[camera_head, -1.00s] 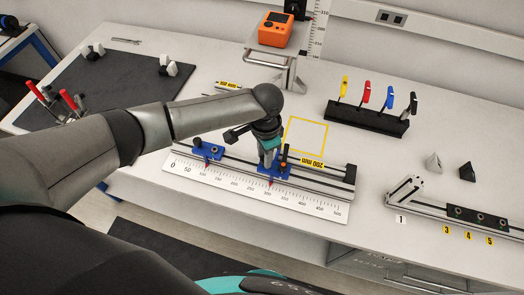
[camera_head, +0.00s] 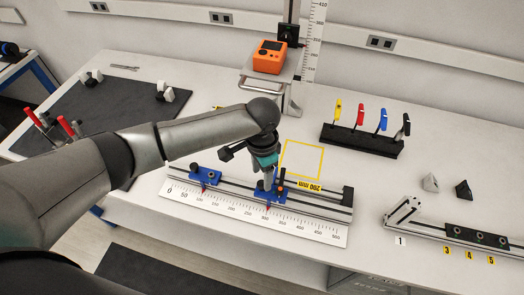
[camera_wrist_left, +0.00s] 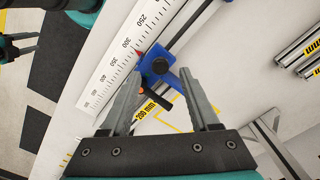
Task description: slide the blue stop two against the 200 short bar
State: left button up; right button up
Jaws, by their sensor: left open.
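My left gripper (camera_head: 268,191) is open above the rail, at the right-hand blue stop (camera_head: 278,196). In the left wrist view this blue stop (camera_wrist_left: 158,72) lies ahead of the two spread fingers (camera_wrist_left: 160,108), with its black knob and a red pointer near the 300 mark. The other blue stop (camera_head: 204,176) sits further left on the rail (camera_head: 234,188).
A white ruler (camera_head: 250,219) runs along the rail's front. A yellow square outline (camera_head: 303,160) lies behind it. A black rack (camera_head: 360,140) with coloured-handled tools, an orange device (camera_head: 270,57) and a second rail (camera_head: 455,235) stand around.

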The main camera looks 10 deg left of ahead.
pick_arm(q)
notch_tip(320, 180, up, 12)
dwell(0.3)
jog(key=shift+d, duration=0.1)
dwell(0.3)
